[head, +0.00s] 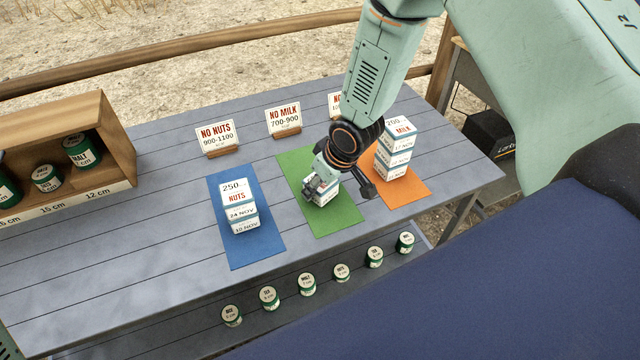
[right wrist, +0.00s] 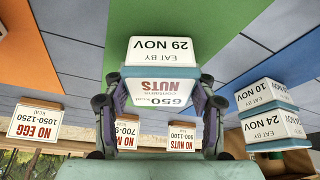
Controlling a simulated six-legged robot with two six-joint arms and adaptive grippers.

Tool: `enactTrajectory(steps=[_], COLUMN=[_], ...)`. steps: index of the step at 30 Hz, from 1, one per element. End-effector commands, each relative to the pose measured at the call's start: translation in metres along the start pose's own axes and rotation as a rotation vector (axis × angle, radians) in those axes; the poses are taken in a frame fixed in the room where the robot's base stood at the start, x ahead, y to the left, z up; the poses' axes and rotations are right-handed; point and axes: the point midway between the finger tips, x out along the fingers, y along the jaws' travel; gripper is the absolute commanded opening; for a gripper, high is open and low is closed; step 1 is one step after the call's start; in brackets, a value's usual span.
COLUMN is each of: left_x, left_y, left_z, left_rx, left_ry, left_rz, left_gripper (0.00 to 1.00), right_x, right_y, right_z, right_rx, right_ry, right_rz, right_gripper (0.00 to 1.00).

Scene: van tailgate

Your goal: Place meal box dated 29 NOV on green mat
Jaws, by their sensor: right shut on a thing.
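The meal box dated 29 NOV (right wrist: 160,50) is white with a teal band; its lid reads 650 and NUTS. My right gripper (right wrist: 155,103) is shut on it, one finger on each side. In the head view the box (head: 326,199) is partly hidden under the right gripper (head: 332,182), over the middle of the green mat (head: 335,222). The box looks level and low over the mat; I cannot tell whether it touches. The green mat (right wrist: 180,25) also shows behind the box in the right wrist view. My left gripper is not in view.
A blue mat (head: 258,244) at left bears stacked boxes (head: 238,205). An orange mat (head: 412,194) at right bears a taller stack (head: 397,150). Signs (head: 284,120) stand behind the mats. A wooden shelf (head: 115,145) holds tins at left; several tins (head: 307,284) stand below the front edge.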

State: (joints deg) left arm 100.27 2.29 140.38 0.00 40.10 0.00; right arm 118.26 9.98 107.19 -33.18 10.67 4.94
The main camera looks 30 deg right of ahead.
Motion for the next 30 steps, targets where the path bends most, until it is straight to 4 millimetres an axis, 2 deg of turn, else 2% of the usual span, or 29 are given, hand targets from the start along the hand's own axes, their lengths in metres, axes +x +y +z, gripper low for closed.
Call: enactTrajectory(steps=[10,11,18,30], left_x=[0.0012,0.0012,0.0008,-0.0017], left_y=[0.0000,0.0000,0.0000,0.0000], left_z=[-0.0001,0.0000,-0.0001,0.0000], left_rx=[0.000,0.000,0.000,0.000], left_ry=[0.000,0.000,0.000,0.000], left_rz=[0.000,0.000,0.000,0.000], left_gripper=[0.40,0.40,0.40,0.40], right_x=[0.0026,0.0029,0.0022,-0.0027], right_y=[0.0003,0.0002,0.0002,0.0002], right_z=[-0.0001,0.0002,-0.0001,-0.0022], right_rx=[0.000,0.000,0.000,0.000], right_ry=[0.003,0.003,0.002,0.003], right_rz=[0.001,0.000,0.000,0.000], right_gripper=[0.20,0.57,0.78,0.80])
